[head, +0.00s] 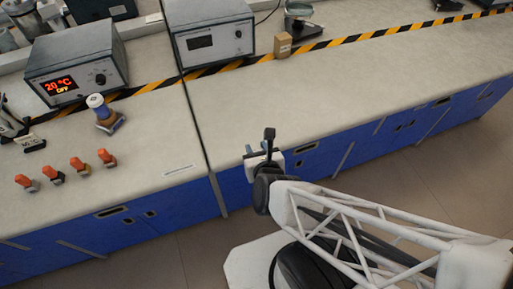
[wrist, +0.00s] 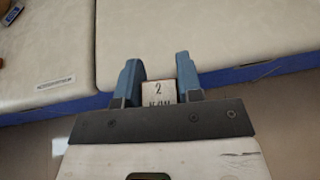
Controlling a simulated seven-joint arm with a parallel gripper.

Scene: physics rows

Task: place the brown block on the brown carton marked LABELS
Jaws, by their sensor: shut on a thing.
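My gripper (head: 262,145) is near the front edge of the bench, in the middle of the head view. In the wrist view its two blue fingers (wrist: 158,62) are shut on a small block (wrist: 158,92). The block's pale tan face carries dark print with a "2" on top; the line below is hard to read. In the head view I cannot make out the block clearly at the gripper. A small brown carton (head: 283,46) stands upright at the back of the bench, beside the striped tape. Its marking is too small to read.
A display unit (head: 78,68) and another grey instrument (head: 209,36) stand at the back. A blue-and-white object (head: 103,112) and several orange-topped items (head: 80,166) are on the left. A small device (head: 299,18) is behind the carton. The right bench top (head: 330,95) is clear.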

